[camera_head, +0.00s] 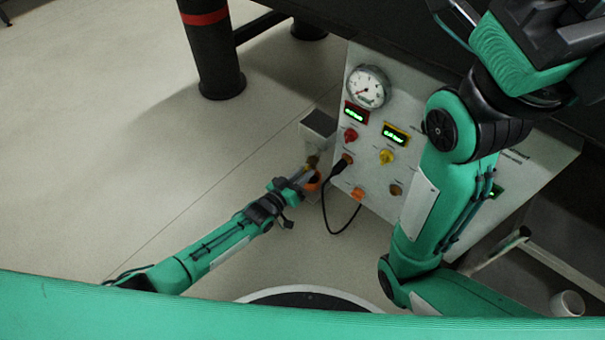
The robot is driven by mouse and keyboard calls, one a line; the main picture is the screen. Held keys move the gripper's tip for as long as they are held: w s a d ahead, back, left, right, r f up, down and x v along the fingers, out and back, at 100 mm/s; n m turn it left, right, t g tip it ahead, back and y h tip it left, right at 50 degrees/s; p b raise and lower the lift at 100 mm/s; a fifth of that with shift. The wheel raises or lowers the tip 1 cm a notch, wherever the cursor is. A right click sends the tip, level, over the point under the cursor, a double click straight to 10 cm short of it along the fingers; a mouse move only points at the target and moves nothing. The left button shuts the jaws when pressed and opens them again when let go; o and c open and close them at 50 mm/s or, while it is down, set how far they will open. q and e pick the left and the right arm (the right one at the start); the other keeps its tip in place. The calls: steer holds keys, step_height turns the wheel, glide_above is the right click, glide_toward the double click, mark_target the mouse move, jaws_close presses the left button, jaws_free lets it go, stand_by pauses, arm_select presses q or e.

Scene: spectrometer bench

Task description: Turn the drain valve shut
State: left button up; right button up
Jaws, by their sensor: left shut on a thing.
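The drain valve (314,181) shows as a small orange part at the lower left edge of the white instrument panel (378,208), below a grey box. A brass-coloured fitting (312,162) sits just above it. My left gripper (303,178) reaches in from the lower left and is shut on the drain valve. The fingers hide part of the valve, so its exact angle is hard to tell. My right arm rises in front of the panel's right side, and its gripper is not clearly in view.
The panel carries a round gauge (367,87), a red knob (351,135), a yellow knob (386,156) and lit displays. A black cable (326,205) loops beside the valve. A black post (212,55) stands behind. The floor at left is clear.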

arm_select(q)
steer(key=shift+n, duration=0.9)
steer(key=o, duration=1)
